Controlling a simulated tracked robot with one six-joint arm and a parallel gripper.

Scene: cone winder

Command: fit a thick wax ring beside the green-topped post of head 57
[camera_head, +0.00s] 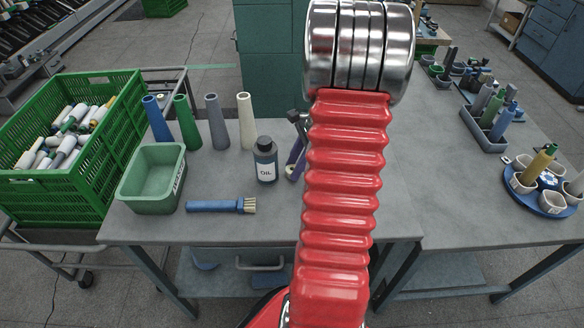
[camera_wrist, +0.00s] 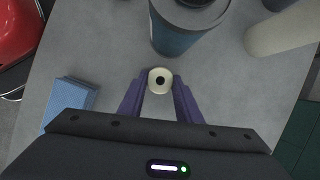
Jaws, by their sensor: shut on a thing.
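My gripper (camera_wrist: 159,84) has purple fingers shut on a cream wax ring (camera_wrist: 160,74) with a dark hole, low over the grey table. In the head view the gripper (camera_head: 296,160) shows partly behind my red arm, just right of the oil bottle, and the ring (camera_head: 290,174) shows only slightly. I cannot tell whether the ring touches the table. I cannot make out head 57 or its green-topped post in either view.
The oil bottle (camera_head: 265,160) stands close to the gripper. A blue-handled brush (camera_head: 215,206), a green bin (camera_head: 150,190) and upright cones (camera_head: 246,122) share the table (camera_head: 250,222). A green crate (camera_head: 100,160) of bobbins is left; a blue round tray (camera_head: 555,208) is right.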

